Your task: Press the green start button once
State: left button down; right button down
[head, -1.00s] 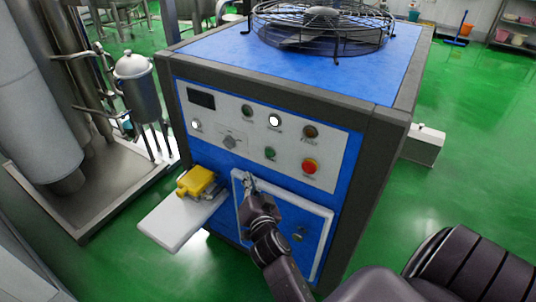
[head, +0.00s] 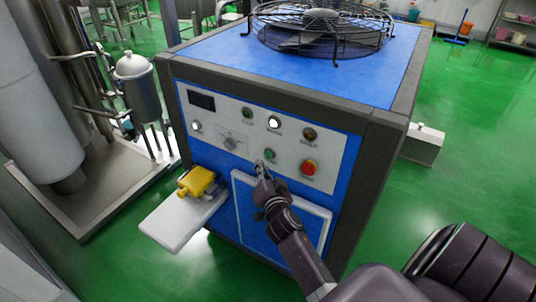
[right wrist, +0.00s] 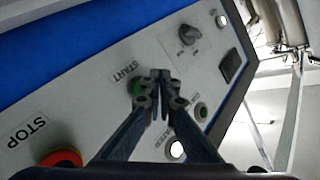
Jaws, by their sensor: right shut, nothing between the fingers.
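The green start button (head: 270,154) is on the white control panel (head: 225,119) of the blue cabinet, left of the red stop button (head: 309,167). My right gripper (head: 260,165) is shut and empty, its tips just below and left of the start button in the head view. In the right wrist view the start button (right wrist: 135,88) shows beside the START label, partly hidden by the shut fingers (right wrist: 160,76). I cannot tell whether the tips touch the panel. My left gripper is out of view.
The red stop button also shows in the right wrist view (right wrist: 62,158). A knob (head: 229,142) and several lamps share the panel. A yellow box (head: 197,182) sits on a white shelf (head: 178,222) at the lower left. A fan (head: 320,27) tops the cabinet.

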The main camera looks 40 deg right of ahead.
jog(key=shift+w+d, duration=0.3)
jog(key=shift+d, duration=0.5)
jog(key=shift+d, duration=0.1)
dwell(0.8)
jog(key=shift+w+d, duration=0.15)
jog(key=shift+d, duration=0.1)
jog(key=shift+w+d, duration=0.2)
jog(key=shift+d, duration=0.25)
dwell(0.7)
dwell(0.3)
jog(key=shift+s+a, duration=0.35)
jog(key=shift+a, duration=0.45)
jog(key=a, duration=0.1)
jog(key=s+a, duration=0.1)
jog(key=a, duration=0.1)
jog(key=s+a, duration=0.1)
jog(key=shift+a, duration=0.35)
